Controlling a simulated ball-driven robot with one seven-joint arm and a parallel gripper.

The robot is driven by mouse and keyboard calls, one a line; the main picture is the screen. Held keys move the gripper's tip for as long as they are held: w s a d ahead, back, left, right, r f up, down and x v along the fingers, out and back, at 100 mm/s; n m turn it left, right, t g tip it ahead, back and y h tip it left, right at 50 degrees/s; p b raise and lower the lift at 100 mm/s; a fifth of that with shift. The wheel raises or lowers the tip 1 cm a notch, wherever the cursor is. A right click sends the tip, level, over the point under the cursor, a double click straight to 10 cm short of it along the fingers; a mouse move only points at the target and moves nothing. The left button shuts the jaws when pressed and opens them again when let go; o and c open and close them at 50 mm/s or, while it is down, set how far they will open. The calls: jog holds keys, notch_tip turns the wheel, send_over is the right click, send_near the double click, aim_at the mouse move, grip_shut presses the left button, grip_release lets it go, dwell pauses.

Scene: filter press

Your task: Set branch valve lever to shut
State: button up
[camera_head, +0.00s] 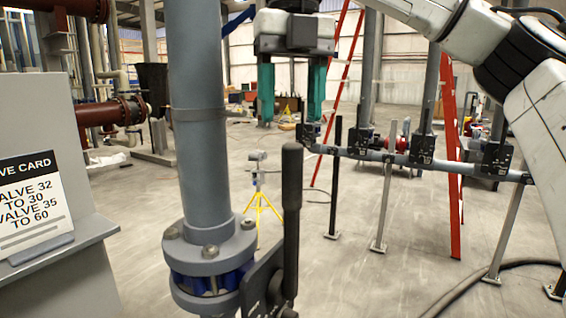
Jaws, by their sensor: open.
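A black lever (291,195) stands upright in the foreground, right of a large grey vertical pipe (205,120). Its lower end meets a dark bracket at a bolted flange (209,243) with a blue valve body beneath. The bottom of this valve is cut off by the frame. My gripper (290,118) hangs pointing down above the lever's top, with its two teal fingers spread and nothing between them. It appears apart from the lever. No label shows which valve is the branch valve, and no shut mark is readable.
A horizontal grey pipe (455,167) with several dark labelled fittings runs behind on thin posts. A red ladder (449,150) and yellow tripod (260,205) stand beyond. A valve card (30,200) stands on a grey cabinet at left. A hose (480,278) lies on the right floor.

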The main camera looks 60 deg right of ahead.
aim_at(293, 174)
jog(key=shift+s+d+f, duration=0.1)
jog(key=shift+d, duration=0.1)
notch_tip(293, 174, down, 10)
jog(key=shift+f+p, duration=0.2)
jog(key=shift+p, duration=0.65)
grip_shut()
